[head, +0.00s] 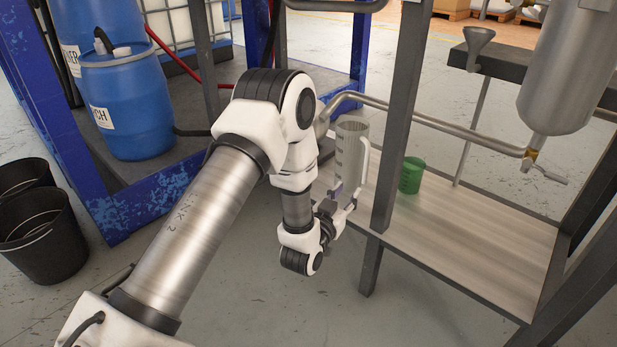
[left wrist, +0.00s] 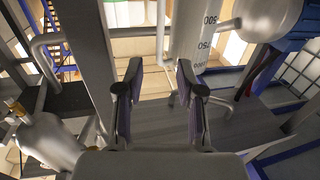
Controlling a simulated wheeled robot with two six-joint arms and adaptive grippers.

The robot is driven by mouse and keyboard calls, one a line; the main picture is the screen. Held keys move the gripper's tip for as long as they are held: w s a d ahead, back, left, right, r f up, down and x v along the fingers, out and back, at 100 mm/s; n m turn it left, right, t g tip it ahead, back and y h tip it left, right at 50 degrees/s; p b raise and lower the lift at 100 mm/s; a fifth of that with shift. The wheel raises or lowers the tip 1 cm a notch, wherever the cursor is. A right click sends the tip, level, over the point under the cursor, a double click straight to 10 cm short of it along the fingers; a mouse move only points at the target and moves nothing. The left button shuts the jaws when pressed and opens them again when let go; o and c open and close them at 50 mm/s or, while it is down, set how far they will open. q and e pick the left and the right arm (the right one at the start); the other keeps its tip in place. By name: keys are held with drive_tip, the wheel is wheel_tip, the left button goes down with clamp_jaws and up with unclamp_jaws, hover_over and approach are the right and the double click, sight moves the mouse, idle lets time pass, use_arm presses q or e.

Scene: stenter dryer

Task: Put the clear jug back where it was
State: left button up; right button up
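The handle appears in line with the gap. My right gripper is in neither view.
A green cup (head: 412,175) stands on the shelf right of the dark post (head: 398,120). A steel vessel (head: 568,75) with a valve hangs above the shelf's right side. A pipe (head: 440,125) crosses behind. Blue drums (head: 128,105) and black bins (head: 42,235) are at left.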

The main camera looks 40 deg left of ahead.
use_arm(q)
drive_tip(key=s+d+f+g+h, duration=0.1)
drive_tip(key=s+d+f+g, duration=0.2)
drive_tip(key=f, duration=0.4)
drive_tip(key=s+f+g, duration=0.3)
drive_tip(key=s+f, duration=0.2)
drive_tip(key=f, duration=0.2)
drive_tip(key=s+d+f+g, duration=0.1)
drive_tip(key=s+f+g, duration=0.3)
drive_tip(key=s, duration=0.5)
drive_tip(key=s+d+f+g, duration=0.1)
drive_tip(key=s+f+g, duration=0.2)
drive_tip(key=s, duration=0.7)
drive_tip(key=s+d+f+g+h, duration=0.1)
drive_tip(key=s+f+g, duration=0.3)
drive_tip(key=s, duration=0.5)
drive_tip(key=shift+s+d+f+m+g, duration=0.2)
drive_tip(key=shift+d+f+m+g, duration=0.1)
drive_tip(key=shift+d+m+g, duration=0.15)
wheel_tip(320, 180, up, 49)
drive_tip(key=p, duration=4.9)
drive_tip(key=shift+s, duration=0.1)
